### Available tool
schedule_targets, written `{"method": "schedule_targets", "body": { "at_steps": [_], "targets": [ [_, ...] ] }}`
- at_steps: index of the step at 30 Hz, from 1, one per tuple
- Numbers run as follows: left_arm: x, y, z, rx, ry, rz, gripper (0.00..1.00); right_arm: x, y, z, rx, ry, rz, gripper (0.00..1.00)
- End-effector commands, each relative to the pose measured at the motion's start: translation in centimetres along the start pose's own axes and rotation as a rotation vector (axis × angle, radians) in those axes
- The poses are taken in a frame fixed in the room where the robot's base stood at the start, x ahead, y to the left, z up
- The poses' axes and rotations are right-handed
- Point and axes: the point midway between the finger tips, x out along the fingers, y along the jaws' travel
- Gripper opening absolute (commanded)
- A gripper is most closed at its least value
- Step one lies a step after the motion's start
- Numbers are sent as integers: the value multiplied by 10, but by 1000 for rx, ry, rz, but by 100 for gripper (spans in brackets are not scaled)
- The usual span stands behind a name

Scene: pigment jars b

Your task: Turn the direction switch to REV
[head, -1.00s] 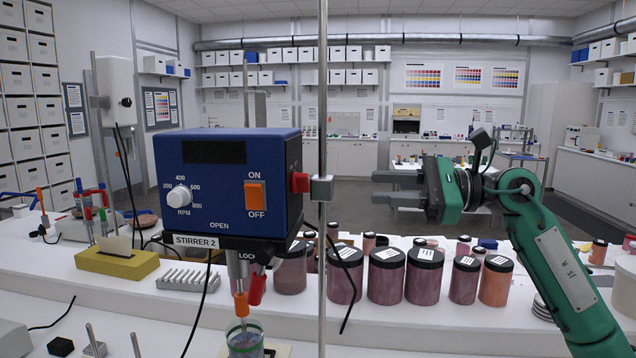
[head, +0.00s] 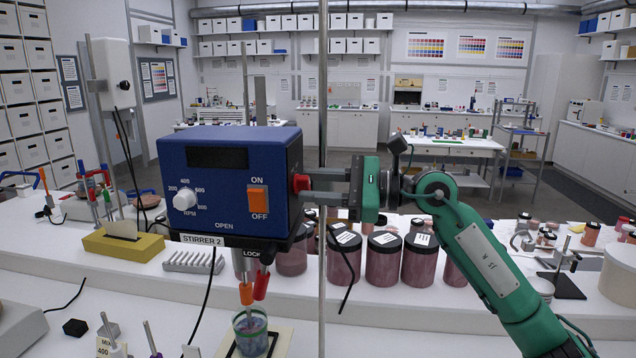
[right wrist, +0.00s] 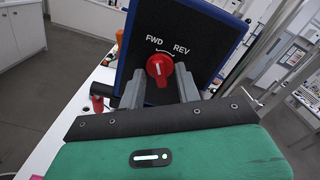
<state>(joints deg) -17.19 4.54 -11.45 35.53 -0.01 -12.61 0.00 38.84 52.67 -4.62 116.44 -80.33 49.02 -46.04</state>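The direction switch is a red knob (right wrist: 160,68) on the dark side panel of the blue stirrer box (head: 215,165). In the right wrist view FWD is printed at its upper left and REV at its upper right. Its white mark stands near upright, seemingly nearer FWD. The knob also shows in the head view (head: 300,182) at the box's right side. My right gripper (right wrist: 160,84) is open, with one finger on each side of the knob's lower part; contact is not clear. It also shows in the head view (head: 312,186). My left gripper is not in view.
A thin metal rod (head: 323,260) stands upright right beside the box and my right fingers. Dark-lidded jars (head: 383,262) stand in a row below my right gripper. A glass beaker (head: 250,335) is under the stirrer. A yellow block (head: 122,246) is at left.

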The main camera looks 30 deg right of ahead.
Motion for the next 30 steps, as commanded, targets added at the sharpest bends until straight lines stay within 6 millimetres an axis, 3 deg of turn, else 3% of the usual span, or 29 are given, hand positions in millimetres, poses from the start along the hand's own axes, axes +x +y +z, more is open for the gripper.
{"method": "schedule_targets", "body": {
  "at_steps": [2, 7, 20, 30],
  "targets": [
    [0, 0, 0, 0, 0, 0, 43, 0, 0, 0, 0, 0, 0, 34],
    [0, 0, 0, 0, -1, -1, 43, 0, 0, 0, 0, 0, 0, 0],
    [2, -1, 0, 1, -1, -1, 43, 0, 0, 0, 53, 0, -1, 0],
    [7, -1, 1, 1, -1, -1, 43, -1, 0, 0, 296, 1, -2, 0]
  ]
}}
